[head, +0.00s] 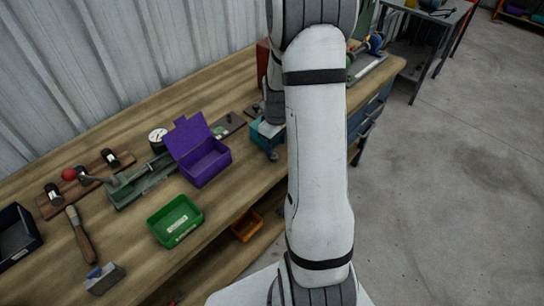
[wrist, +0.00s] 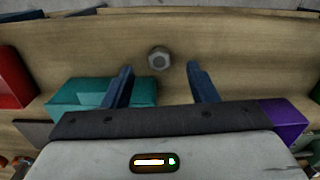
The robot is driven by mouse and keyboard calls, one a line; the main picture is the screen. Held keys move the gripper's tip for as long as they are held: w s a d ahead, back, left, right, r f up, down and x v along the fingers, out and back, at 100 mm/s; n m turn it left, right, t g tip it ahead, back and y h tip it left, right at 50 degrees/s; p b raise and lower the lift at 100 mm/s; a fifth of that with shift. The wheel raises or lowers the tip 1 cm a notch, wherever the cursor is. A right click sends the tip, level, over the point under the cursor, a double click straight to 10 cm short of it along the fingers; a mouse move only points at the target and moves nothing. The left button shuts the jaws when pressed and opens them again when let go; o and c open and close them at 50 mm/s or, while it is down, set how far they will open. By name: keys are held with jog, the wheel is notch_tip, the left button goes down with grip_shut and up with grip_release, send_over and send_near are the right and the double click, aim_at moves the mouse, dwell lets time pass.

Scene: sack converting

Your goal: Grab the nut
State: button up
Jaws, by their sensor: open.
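The nut (wrist: 159,59) is a grey metal hexagon with a dark centre, lying on the wooden bench top in the wrist view. My gripper (wrist: 161,72) is open, with its two dark blue fingers spread to the left and right. The nut appears between the lines of the fingers, a little beyond the tips, and nothing is between the jaws. I cannot tell the height of the fingers above the bench. In the head view my arm hides the nut and most of the gripper.
A teal block (wrist: 85,93) lies close to the left finger, and a red object (wrist: 12,78) is farther left. A purple box (head: 203,163) with its lid open and a green bin (head: 175,221) stand on the bench (head: 125,247). The wood around the nut is clear.

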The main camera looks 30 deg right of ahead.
aim_at(274, 156)
jog(key=shift+w+a+f+p, duration=0.15)
jog(key=shift+f+p, duration=0.15)
jog(key=shift+f, duration=0.6)
jog(key=shift+w+d+f+p, duration=0.15)
jog(key=shift+f+p, duration=0.1)
jog(key=shift+f, duration=0.7)
jog(key=shift+w+a+f+p, duration=0.15)
jog(key=shift+f+p, duration=0.15)
jog(key=shift+f, duration=0.6)
jog(key=shift+c, duration=0.4)
jog(key=c, duration=1)
